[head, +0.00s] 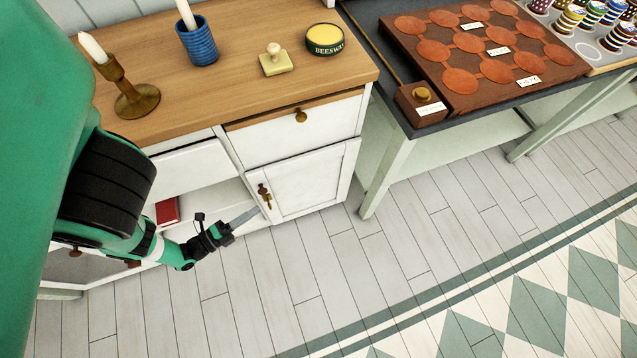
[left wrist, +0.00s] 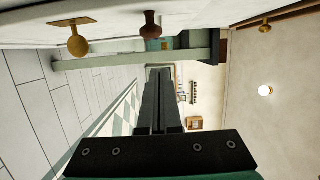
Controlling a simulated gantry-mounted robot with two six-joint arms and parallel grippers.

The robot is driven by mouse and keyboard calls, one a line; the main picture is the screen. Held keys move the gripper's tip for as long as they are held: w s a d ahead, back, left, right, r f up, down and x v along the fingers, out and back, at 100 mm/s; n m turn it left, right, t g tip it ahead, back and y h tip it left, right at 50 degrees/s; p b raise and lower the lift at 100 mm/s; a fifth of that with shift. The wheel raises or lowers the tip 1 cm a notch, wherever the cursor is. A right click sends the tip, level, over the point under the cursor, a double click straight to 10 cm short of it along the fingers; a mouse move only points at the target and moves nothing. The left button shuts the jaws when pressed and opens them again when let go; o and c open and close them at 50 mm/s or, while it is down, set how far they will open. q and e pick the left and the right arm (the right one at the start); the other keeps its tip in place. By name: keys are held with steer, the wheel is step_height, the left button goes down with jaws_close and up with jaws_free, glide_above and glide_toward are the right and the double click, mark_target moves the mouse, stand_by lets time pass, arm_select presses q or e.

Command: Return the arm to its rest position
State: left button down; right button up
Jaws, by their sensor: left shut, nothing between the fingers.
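My left arm, green and black, comes in from the left in the head view and reaches down in front of the white cabinet (head: 300,187). My left gripper (head: 258,211) is shut and empty, its thin grey fingers close to the lower left edge of the cabinet door; I cannot tell whether they touch it. In the left wrist view the two dark fingers of the gripper (left wrist: 160,72) lie together, with nothing between them. My right gripper is not in view.
The wooden top (head: 255,95) holds a candlestick (head: 137,98), a blue ribbed cup (head: 197,42), a stamp (head: 274,60) and a beeswax tin (head: 325,39). A red book (head: 167,211) lies in the cabinet's open compartment. A table (head: 440,122) stands to the right. The floor in front is clear.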

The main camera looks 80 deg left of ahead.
arm_select(q)
steer(key=s+a+b, duration=0.1)
steer(key=s+a, duration=0.1)
steer(key=s, duration=0.5)
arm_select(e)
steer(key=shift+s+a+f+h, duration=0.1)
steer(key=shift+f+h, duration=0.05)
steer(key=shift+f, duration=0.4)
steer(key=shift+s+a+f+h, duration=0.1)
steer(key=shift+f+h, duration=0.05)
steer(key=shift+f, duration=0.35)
arm_select(q)
steer(key=shift+r, duration=0.1)
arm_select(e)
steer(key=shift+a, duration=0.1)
